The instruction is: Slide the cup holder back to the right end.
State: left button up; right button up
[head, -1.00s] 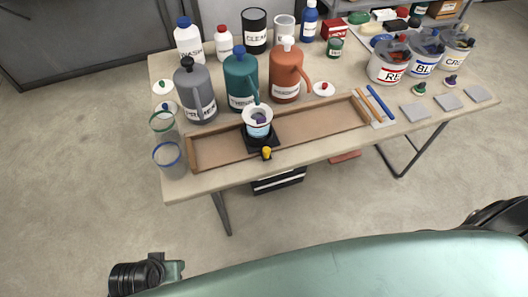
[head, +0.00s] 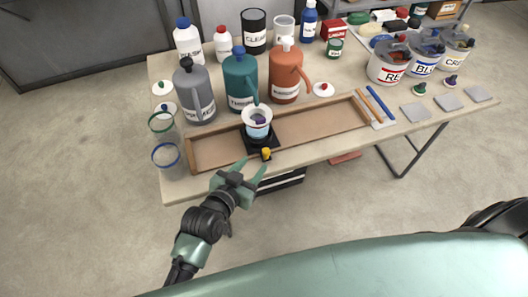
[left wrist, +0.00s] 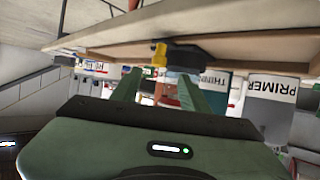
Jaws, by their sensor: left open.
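The cup holder (head: 268,143) is a black square block in a long shallow wooden tray (head: 325,120), left of the tray's middle. A white cup (head: 257,131) stands upright in it. A yellow knob (head: 266,153) sticks out at its front edge and also shows in the left wrist view (left wrist: 160,55), beside the dark holder (left wrist: 186,53). My left gripper (head: 253,165) is open and empty, just in front of and below the knob. Its green fingers (left wrist: 158,82) point toward the knob without visibly gripping it. My right gripper is not in view.
Jugs, including a teal one (head: 241,80) and an orange one (head: 286,72), stand behind the tray. Clear cups (head: 168,158) stand at its left end. The tray is clear right of the holder. Sticks (head: 372,105) lie beyond its right end.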

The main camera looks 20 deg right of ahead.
aim_at(265, 152)
pick_arm(q)
jog(key=x, duration=0.8)
jog(key=shift+d+r, duration=0.1)
jog(key=shift+r, duration=0.05)
grip_shut()
dwell(1.2)
